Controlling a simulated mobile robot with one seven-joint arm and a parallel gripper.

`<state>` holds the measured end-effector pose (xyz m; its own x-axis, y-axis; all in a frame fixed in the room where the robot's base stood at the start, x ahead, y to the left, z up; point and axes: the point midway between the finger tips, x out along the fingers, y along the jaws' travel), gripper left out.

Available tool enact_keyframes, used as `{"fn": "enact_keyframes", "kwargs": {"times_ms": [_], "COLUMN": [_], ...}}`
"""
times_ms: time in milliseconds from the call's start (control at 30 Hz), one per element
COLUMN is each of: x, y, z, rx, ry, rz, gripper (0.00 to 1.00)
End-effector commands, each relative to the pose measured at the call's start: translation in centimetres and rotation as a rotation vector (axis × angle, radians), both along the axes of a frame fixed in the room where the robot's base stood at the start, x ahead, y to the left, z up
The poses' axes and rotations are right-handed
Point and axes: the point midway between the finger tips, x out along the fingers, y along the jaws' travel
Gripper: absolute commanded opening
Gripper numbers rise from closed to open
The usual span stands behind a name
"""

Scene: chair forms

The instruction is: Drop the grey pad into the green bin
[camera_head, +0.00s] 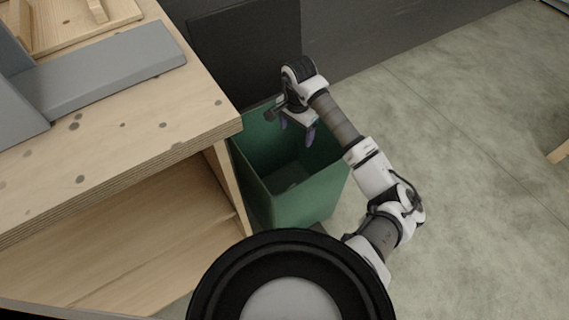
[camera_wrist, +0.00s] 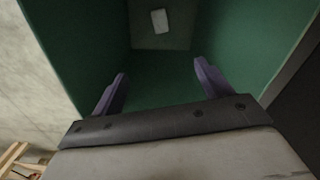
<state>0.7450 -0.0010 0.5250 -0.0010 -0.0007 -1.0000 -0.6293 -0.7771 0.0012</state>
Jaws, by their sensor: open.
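The green bin (camera_head: 308,200) stands on the floor beside the wooden bench, its top open. My gripper (camera_head: 297,129) is over the bin's mouth, pointing down. In the wrist view my gripper (camera_wrist: 160,70) has its two purple fingers wide apart with nothing between them. The bin's green walls (camera_wrist: 70,45) surround the fingers there. A small pale grey rectangular piece, which looks like the grey pad (camera_wrist: 159,20), lies flat on the bin's floor, apart from the fingers. In the head view the bin's inside is dim and the pad is hard to make out.
The wooden bench (camera_head: 185,140) is left of the bin, with an open shelf below. Large grey boards (camera_head: 110,80) and wooden pieces (camera_head: 97,12) lie on its top. A dark panel (camera_head: 250,50) stands behind the bin.

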Motion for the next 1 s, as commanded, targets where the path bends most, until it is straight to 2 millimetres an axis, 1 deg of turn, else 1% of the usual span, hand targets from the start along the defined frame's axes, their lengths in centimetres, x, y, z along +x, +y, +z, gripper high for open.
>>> {"fn": "enact_keyframes", "kwargs": {"times_ms": [167,267,367,467,600,800,900,1000], "x": [0.0,0.1,0.1,0.1,0.1,0.0,0.1,0.0], "y": [0.0,0.0,0.0,-0.1,-0.1,0.0,0.0,0.0], "z": [0.1,0.7,2.2,4.3,7.7,11.6,12.8,13.5], "rx": [0.0,-0.001,-0.002,-0.004,-0.003,-0.003,-0.002,-0.001], "ry": [0.0,-0.002,-0.004,-0.005,-0.005,-0.002,-0.002,-0.001], "rz": [0.0,0.001,0.001,0.001,0.001,0.002,0.0,0.0], "gripper": [0.77,0.77,0.77,0.77,0.77,0.77,0.77,0.77]}}
